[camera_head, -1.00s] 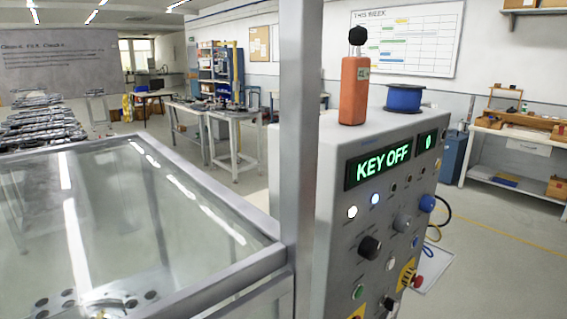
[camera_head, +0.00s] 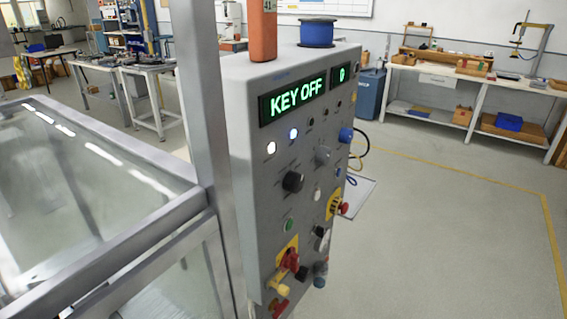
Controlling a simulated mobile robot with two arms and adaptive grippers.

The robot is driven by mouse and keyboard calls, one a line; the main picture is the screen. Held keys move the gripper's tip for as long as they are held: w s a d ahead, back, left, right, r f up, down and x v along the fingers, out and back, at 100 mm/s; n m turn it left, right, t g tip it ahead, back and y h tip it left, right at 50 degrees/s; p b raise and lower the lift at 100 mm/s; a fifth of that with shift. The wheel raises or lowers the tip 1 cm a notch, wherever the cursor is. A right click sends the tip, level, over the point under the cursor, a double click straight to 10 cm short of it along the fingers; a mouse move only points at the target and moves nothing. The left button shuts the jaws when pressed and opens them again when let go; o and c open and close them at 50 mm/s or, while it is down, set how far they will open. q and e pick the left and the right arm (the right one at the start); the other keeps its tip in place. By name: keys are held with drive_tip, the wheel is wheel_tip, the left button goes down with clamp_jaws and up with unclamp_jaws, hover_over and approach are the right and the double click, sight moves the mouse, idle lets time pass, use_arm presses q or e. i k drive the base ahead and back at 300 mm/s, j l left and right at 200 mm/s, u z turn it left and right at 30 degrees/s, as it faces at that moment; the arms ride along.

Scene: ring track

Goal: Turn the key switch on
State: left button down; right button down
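The grey control box (camera_head: 245,165) stands in the middle, its panel facing right. Its display (camera_head: 298,95) reads KEY OFF in green, with a small display (camera_head: 342,74) beside it. The panel has a black knob (camera_head: 293,181), a grey knob (camera_head: 323,154), a blue knob (camera_head: 346,134), and a dark-and-white round control (camera_head: 321,239) low on the right. A red handle on a yellow plate (camera_head: 290,259) is at the lower left. I cannot tell for sure which control is the key switch. Neither gripper is in view.
A metal post (camera_head: 205,120) and a glass-sided enclosure (camera_head: 90,190) stand left of the box. An orange bottle (camera_head: 262,30) and a blue spool (camera_head: 317,33) are on top. The floor (camera_head: 450,240) to the right is clear up to a workbench (camera_head: 480,85).

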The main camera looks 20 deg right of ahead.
sight(320, 232)
drive_tip(key=l, duration=0.55)
drive_tip(key=k+l+u, duration=0.1)
drive_tip(key=l, duration=0.45)
drive_tip(key=k+l, duration=0.1)
drive_tip(key=l, duration=0.45)
